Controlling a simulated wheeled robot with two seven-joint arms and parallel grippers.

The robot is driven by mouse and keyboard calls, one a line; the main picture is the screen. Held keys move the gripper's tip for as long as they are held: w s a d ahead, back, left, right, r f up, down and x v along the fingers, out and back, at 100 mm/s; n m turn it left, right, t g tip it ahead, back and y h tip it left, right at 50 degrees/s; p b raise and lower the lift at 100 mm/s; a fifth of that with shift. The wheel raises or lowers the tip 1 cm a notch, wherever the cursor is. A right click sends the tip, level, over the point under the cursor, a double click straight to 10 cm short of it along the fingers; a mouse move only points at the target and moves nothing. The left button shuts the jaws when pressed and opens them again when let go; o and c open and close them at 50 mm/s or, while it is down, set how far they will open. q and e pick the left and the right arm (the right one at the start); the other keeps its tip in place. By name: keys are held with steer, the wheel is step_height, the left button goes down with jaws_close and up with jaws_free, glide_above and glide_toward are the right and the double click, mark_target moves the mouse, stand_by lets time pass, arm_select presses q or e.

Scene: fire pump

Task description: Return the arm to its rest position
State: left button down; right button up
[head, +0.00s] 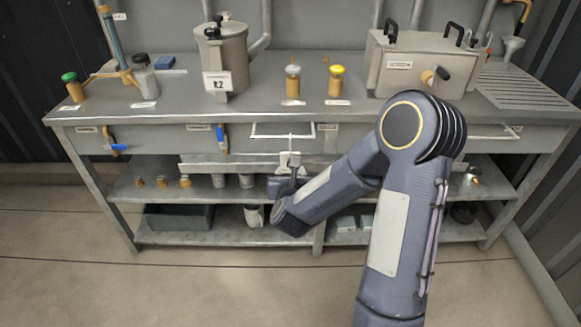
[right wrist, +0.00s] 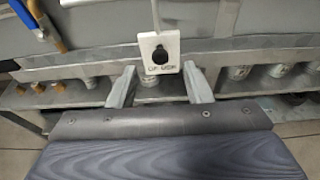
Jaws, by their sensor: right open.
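My right arm comes in from the right in the head view, bent at the elbow, with its forearm reaching to the front of the workbench (head: 355,138). My right gripper (head: 288,172) is in front of the bench, below the drawer edge. In the right wrist view the right gripper (right wrist: 159,85) is open, with two grey fingers apart and nothing held between them. A white tag (right wrist: 159,54) with a dark round mark hangs just beyond the fingertips; whether they touch is unclear. The tag also shows in the head view (head: 290,159). My left gripper is not in view.
On the bench stand a grey pot (head: 222,58), a metal box (head: 425,66), and jars with yellow (head: 337,80) and green (head: 73,87) lids. Shelves below hold small jars and a dark bin (head: 178,217). A blue-handled valve (head: 222,138) is on the front. Floor in front is clear.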

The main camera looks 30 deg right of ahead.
steer(key=s+a+r+n+y, duration=0.8)
steer(key=a+n, duration=0.2)
steer(key=n, duration=0.9)
steer(key=s+a+f+n+g+y, duration=0.1)
steer(key=s+a+n+g+y, duration=0.15)
steer(key=s+n, duration=0.75)
steer(key=s+a+n+g+y, duration=0.1)
steer(key=s+n+g, duration=0.3)
steer(key=s+n, duration=0.65)
step_height(320, 180, up, 21)
steer(key=n+p, duration=0.1)
steer(key=p, duration=2.1)
steer(key=shift+a+r+g, duration=0.1)
steer(key=shift+g, duration=0.15)
